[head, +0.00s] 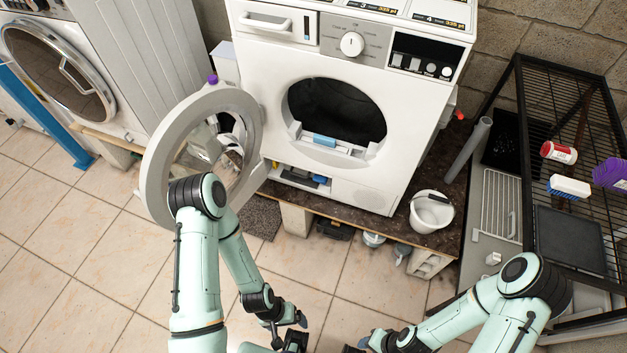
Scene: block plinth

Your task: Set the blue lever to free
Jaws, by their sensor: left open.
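The white washing machine (345,190) stands on a dark slab with its round door (153,160) swung open to the left. A light blue piece (325,140) sits at the lower rim of the drum opening. Below it, a low open recess holds another blue part (320,179) beside darker parts. I cannot tell which blue part is the lever or how it is set. My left gripper (296,332) is open at the bottom edge, well below the machine and touching nothing I can see. My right gripper (364,343) is partly cut off by the bottom edge; its jaws are unclear.
My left forearm passes in front of the open door. A white bucket (432,211) stands on the slab's right end. A black wire rack (570,130) with bottles and brushes fills the right side. Another front-loader (60,75) stands at left. Tiled floor (95,260) is clear at lower left.

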